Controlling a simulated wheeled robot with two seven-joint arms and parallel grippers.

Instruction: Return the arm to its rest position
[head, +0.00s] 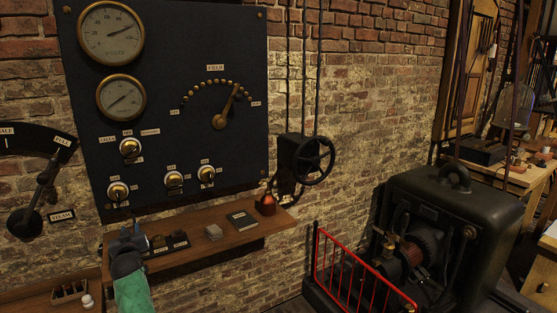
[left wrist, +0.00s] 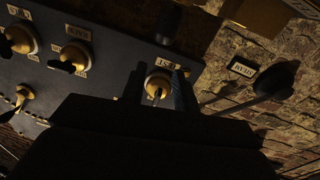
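My left arm (head: 133,290), in a green sleeve, comes up from the bottom left of the head view. Its gripper (head: 126,238) is over the left part of the wooden shelf (head: 215,240), below the dark panel (head: 170,60). In the left wrist view the two dark fingers of this gripper (left wrist: 158,90) stand apart. A brass knob (left wrist: 157,82) shows in the gap, beyond the fingertips; I see no contact. Nothing is visibly held. The lower left knob (head: 118,191) on the panel is above the gripper in the head view. My right gripper is out of view.
The shelf holds small dark blocks (head: 168,242), a book (head: 241,219) and a copper pot (head: 267,204). A steam lever (head: 38,202) is on the wall at left. A black handwheel (head: 314,160), red railing (head: 350,272) and dark machine (head: 450,215) stand to the right.

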